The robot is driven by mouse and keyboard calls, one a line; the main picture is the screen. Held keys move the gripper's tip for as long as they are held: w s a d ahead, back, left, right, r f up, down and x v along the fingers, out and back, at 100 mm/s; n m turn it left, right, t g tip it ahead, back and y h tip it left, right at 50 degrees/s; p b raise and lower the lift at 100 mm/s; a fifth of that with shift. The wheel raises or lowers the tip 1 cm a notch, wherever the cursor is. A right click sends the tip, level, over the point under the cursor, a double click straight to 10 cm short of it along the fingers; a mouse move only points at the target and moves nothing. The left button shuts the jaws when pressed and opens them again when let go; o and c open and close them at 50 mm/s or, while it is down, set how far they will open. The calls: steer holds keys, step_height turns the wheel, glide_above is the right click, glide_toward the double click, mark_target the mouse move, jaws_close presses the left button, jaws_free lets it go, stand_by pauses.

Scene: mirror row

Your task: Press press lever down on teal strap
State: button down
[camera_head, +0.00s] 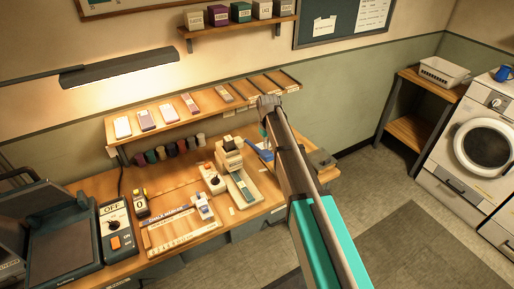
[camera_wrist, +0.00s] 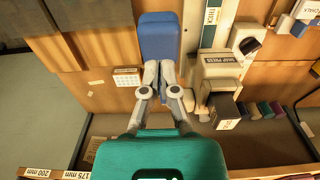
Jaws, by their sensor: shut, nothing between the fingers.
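The cream snap press (camera_head: 229,153) stands on the bench left of my arm in the head view. It also shows right of my fingers in the wrist view (camera_wrist: 220,66). A teal strap (camera_head: 243,187) lies along the press base; part of it shows in the wrist view (camera_wrist: 208,36). My gripper (camera_wrist: 164,68) is shut and empty, its fingertips at the near end of a blue padded block (camera_wrist: 160,34) beside the press. I cannot tell whether they touch it, or whether the block is the press lever.
A small white card (camera_wrist: 127,77) lies left of my fingers. Open floor is right of the bench.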

steer(key=shift+f, duration=0.15)
stand_by(0.3)
step_height(320, 180, down, 11)
steer(key=b, duration=1.1)
stand_by(1.6)
steer(key=shift+r, duration=0.3)
step_height(320, 180, up, 15)
steer(key=p, duration=1.5)
steer(key=shift+f, duration=0.1)
steer(key=shift+f, duration=0.1)
steer(key=s+d+f+m+b, duration=0.3)
steer(key=s+d, duration=0.5)
steer(key=s, duration=0.5)
steer(key=s+d+f+m+b, duration=0.3)
steer(key=s+d, duration=0.5)
steer(key=s, duration=0.5)
steer(key=shift+d, duration=0.3)
